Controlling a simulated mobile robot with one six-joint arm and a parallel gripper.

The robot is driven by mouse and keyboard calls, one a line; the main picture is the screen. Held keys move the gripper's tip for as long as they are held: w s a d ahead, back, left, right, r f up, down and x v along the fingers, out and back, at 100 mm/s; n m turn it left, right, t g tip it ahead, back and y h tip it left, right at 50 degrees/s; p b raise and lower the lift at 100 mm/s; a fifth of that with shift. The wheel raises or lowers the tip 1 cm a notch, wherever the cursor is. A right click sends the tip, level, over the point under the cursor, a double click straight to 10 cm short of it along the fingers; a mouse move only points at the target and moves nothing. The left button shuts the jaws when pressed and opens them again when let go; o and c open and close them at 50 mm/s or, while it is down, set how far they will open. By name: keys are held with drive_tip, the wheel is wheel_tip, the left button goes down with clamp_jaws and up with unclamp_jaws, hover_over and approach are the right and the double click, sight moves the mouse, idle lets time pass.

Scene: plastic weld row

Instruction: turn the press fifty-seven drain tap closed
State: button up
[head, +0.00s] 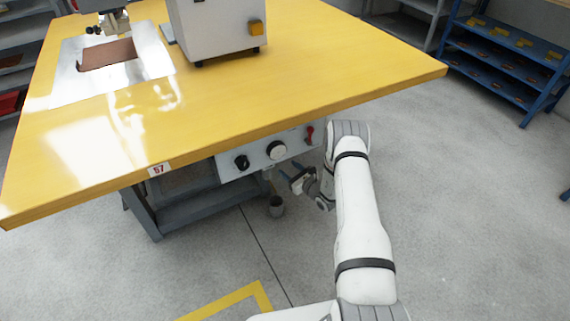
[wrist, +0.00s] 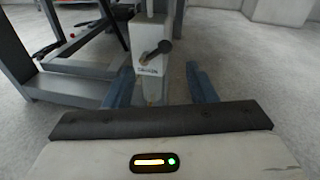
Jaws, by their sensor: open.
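The yellow press table carries a number 57 label (head: 160,169) on its front edge. In the wrist view, the drain tap's dark lever (wrist: 164,47) has a round black end and sticks out to the right, tilted slightly upward. It sits on a pale upright block (wrist: 150,75) with a small printed label, too blurred to read surely. My gripper (wrist: 160,75) is open and empty, its two blue-grey fingers on either side of the block's lower part, nearer the camera. In the head view, my gripper (head: 291,177) is below the control panel; the tap is hardly distinguishable there.
A control panel (head: 262,155) with two round knobs and a red lever (head: 310,134) hangs under the yellow tabletop (head: 250,90). A small grey cup (head: 277,207) stands below. Blue shelves (head: 505,60) stand far right. The floor to the right is clear.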

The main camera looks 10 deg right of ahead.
drive_tip(key=shift+s, duration=0.1)
drive_tip(key=w+a+t+b, duration=0.1)
drive_tip(key=w+a+b, duration=0.2)
drive_tip(key=w+b, duration=0.3)
drive_tip(key=shift+f+y+b, duration=0.25)
drive_tip(key=shift+y+b, duration=0.05)
drive_tip(key=shift+b, duration=2.25)
drive_tip(key=shift+c, duration=0.5)
drive_tip(key=c, duration=0.9)
